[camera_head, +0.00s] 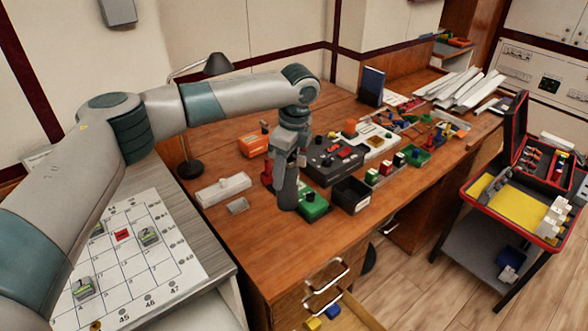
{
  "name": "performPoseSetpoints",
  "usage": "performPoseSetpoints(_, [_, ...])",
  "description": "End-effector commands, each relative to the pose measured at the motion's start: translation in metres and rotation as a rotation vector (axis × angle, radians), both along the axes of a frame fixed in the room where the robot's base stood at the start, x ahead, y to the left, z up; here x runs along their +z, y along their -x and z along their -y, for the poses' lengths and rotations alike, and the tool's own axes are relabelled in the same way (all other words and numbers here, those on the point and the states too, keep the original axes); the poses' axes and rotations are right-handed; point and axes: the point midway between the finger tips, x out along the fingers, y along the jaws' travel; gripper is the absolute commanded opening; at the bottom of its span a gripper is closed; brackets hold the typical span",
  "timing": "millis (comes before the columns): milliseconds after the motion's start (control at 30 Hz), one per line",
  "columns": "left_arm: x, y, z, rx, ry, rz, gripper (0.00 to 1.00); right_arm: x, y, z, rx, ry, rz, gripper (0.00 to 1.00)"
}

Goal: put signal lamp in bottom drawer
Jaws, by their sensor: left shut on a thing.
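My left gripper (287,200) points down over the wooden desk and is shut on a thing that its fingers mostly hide. A green box with a dark knob (314,206) shows right beside the fingertips, and a red piece (267,174) shows to their left. I cannot tell which of these, if any, is the signal lamp. The open drawer (357,312) sticks out at the desk's front and holds a blue block (333,311) and a yellow block (313,323). I cannot tell whether it is the bottom one. My right gripper is not in view.
A black open box (351,194), a dark panel (335,157) and small parts crowd the desk to the right. A white strip (223,189) lies left. A desk lamp (215,66) stands behind my arm. A cart (507,207) stands at right.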

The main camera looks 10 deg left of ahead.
Motion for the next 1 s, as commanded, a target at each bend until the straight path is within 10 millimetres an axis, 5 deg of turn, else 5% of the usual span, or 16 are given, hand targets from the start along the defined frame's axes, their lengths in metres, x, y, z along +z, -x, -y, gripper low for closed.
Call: performPoseSetpoints(1000, [0.035, 0.165, -0.082, 1.563, 0.002, 0.000, 0.00, 0.000, 0.000, 0.000, 0.000, 0.000, 0.000, 0.67])
